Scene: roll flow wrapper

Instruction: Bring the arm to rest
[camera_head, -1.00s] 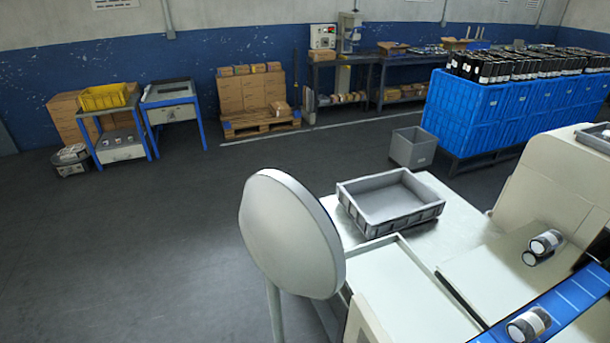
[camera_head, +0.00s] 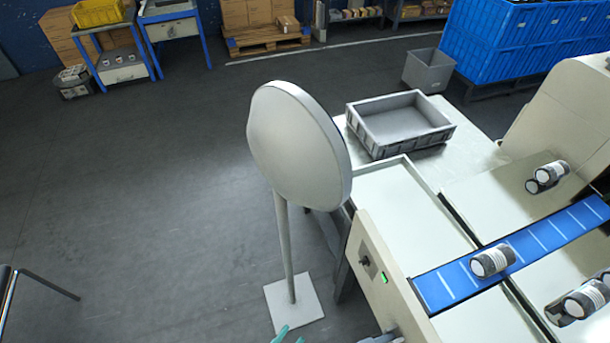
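Neither my arm nor my gripper can be made out for certain. A teal sliver (camera_head: 283,335) and a small grey piece (camera_head: 384,338) poke in at the bottom edge; I cannot tell what they belong to. The cream wrapping machine (camera_head: 395,285) stands at the right with a lit green button. Its blue conveyor belt (camera_head: 555,240) carries a dark-and-white roll (camera_head: 493,261) lying on its side. Another such roll (camera_head: 547,177) lies on the panel behind the belt, and more are at the lower right.
A white round disc (camera_head: 298,145) on a pole with a square base stands left of the machine. A grey tray (camera_head: 400,122) sits on the table behind. A grey bin (camera_head: 428,70) and blue crates (camera_head: 530,45) are farther back. Open floor lies at the left.

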